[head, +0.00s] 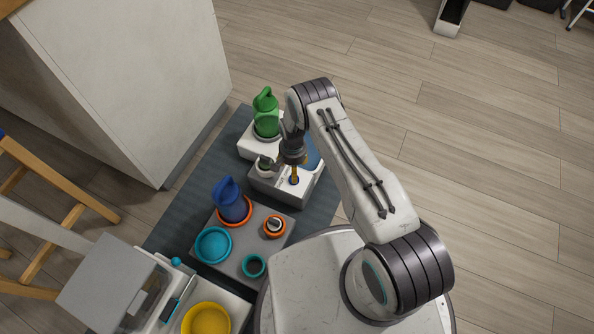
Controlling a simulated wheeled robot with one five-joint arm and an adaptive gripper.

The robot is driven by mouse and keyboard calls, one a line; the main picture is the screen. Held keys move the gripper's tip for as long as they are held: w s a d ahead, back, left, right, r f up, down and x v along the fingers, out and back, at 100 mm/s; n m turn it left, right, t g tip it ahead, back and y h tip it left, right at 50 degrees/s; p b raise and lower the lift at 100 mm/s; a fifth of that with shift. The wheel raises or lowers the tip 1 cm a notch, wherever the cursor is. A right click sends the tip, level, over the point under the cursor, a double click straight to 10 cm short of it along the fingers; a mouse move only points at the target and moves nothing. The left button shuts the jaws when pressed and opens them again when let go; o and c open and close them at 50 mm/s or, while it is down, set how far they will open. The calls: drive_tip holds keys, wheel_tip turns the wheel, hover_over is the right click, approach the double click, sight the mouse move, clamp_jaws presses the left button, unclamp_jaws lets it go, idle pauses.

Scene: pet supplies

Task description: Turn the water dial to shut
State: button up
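A white unit (272,188) stands on the dark mat below my gripper, and small marks show on its front. A small yellow upright piece with a dark blue base (294,180) is on its top; it may be the water dial, but its setting cannot be read. A round grey and white part (265,164) sits at the unit's left. My gripper (290,160) is dark grey, points down over the unit and hides part of its top. Its fingertips are too small and overlapped to show whether they are open or touching anything.
A green jug (266,118) stands on a white base behind. Nearer are a blue jug (230,200), an orange-rimmed cup (274,226), teal bowls (213,245) and a yellow bowl (206,321). A cabinet (120,80) stands left; the floor at right is clear.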

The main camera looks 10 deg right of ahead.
drive_tip(key=shift+d+f+b, duration=0.1)
drive_tip(key=shift+f+b, duration=1.55)
drive_tip(key=shift+f, duration=2.6)
drive_tip(key=shift+o, duration=0.3)
drive_tip(key=c, duration=1.3)
drive_tip(key=shift+o, duration=0.2)
drive_tip(key=shift+f+b, duration=0.1)
drive_tip(key=shift+b, duration=0.2)
drive_tip(key=n+b, duration=0.2)
drive_tip(key=n, duration=0.1)
drive_tip(key=shift+f, duration=0.1)
drive_tip(key=n+b, duration=0.3)
drive_tip(key=n, duration=0.2)
drive_tip(key=shift+n, duration=0.4)
drive_tip(key=n+b, duration=0.1)
drive_tip(key=n, duration=0.3)
drive_tip(key=shift+b, duration=0.4)
drive_tip(key=shift+n, duration=2.5)
